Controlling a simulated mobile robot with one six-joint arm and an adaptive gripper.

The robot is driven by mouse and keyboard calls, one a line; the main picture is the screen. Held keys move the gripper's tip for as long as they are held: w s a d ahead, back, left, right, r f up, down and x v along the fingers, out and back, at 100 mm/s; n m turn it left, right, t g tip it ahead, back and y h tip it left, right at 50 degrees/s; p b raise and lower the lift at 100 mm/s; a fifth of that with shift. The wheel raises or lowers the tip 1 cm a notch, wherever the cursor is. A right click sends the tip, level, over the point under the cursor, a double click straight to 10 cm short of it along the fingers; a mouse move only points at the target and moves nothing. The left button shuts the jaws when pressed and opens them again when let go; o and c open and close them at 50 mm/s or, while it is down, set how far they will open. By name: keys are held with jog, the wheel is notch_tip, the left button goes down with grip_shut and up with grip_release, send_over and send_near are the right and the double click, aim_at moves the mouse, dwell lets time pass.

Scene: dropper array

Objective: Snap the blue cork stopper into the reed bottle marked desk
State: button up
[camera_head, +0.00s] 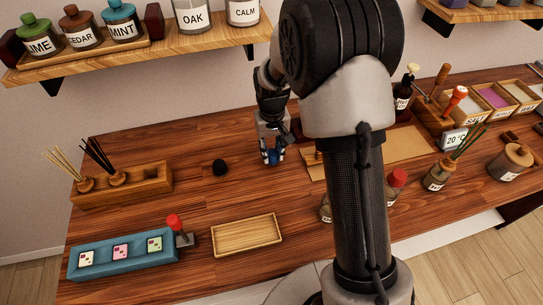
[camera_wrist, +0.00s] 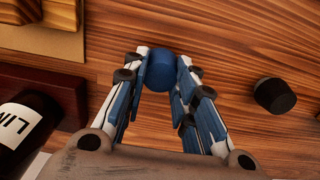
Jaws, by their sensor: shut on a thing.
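My gripper (camera_head: 272,158) is low over the middle of the wooden table in the head view. In the wrist view my gripper (camera_wrist: 158,82) is shut on the blue stopper (camera_wrist: 160,70), which sits between the fingertips. A little blue shows at the fingertips in the head view, but stopper and finger colour are hard to tell apart there. I cannot read "desk" on any bottle. A small labelled bottle with green reeds (camera_head: 437,176) stands at the right. Two bottles with reeds stand in a wooden holder (camera_head: 150,182) at the left. My arm hides part of the table.
A black round stopper (camera_head: 220,167) lies left of my gripper; it also shows in the wrist view (camera_wrist: 275,95). An empty wooden tray (camera_head: 247,235) and a blue panel (camera_head: 124,256) are in front. A red-capped bottle (camera_head: 397,179) is beside my arm. A shelf (camera_head: 200,47) hangs behind.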

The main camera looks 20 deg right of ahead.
aim_at(272, 153)
jog(key=shift+r+p, duration=1.9)
jog(key=shift+r, duration=0.6)
